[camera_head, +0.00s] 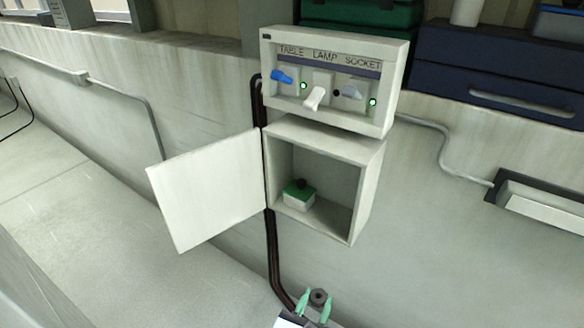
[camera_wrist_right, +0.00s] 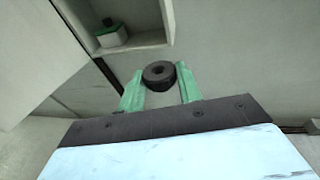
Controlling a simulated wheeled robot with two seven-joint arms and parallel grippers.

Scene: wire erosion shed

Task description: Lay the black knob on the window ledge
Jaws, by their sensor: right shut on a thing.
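A dark, round black knob (camera_head: 319,297) with a hole in its middle is at the bottom of the head view. My right gripper (camera_head: 315,308) is shut on it with its green fingers, in the air below the open wall cabinet. The right wrist view shows the knob (camera_wrist_right: 159,74) at the tips of the green fingers (camera_wrist_right: 160,92). The window ledge (camera_head: 195,42) appears to run along the top of the wall, behind the labelled switch panel. My left gripper is not in view.
The white switch panel (camera_head: 335,50) has a blue lever, a white lever and green lights. Below it is a cabinet (camera_head: 335,190) with its door (camera_head: 210,190) swung open to the left. A green-topped box (camera_head: 299,196) stands inside. Green and dark blue cases (camera_head: 500,75) occupy the upper right.

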